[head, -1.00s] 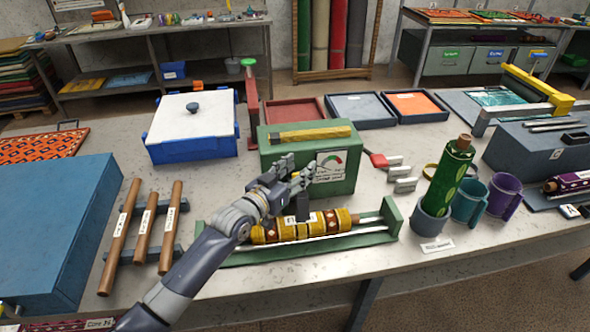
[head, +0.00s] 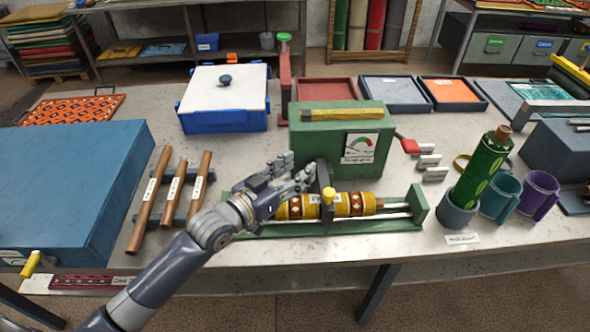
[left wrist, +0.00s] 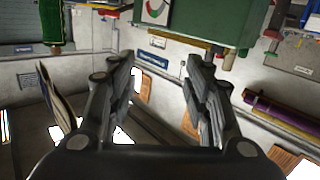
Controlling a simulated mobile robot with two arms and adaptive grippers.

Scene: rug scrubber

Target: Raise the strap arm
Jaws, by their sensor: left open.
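The dark strap arm (head: 325,181) with a yellow knob (head: 329,195) crosses a yellow patterned roll (head: 356,204). The roll lies in a green cradle (head: 418,205) with pale rails, in front of a green box (head: 309,139) with a dial. My left gripper (head: 299,169) is open and empty, just left of the strap arm's top; whether they touch I cannot tell. In the left wrist view my open gripper (left wrist: 160,88) has nothing between its fingers, and the green box (left wrist: 215,18) shows at the top. My right gripper is out of view.
Three labelled rolls (head: 172,193) lie on a rack at left, beside a large blue box (head: 65,185). A green bottle (head: 484,165) leans in a cup at right, near two mugs (head: 538,195). A white-lidded box (head: 226,92) stands behind.

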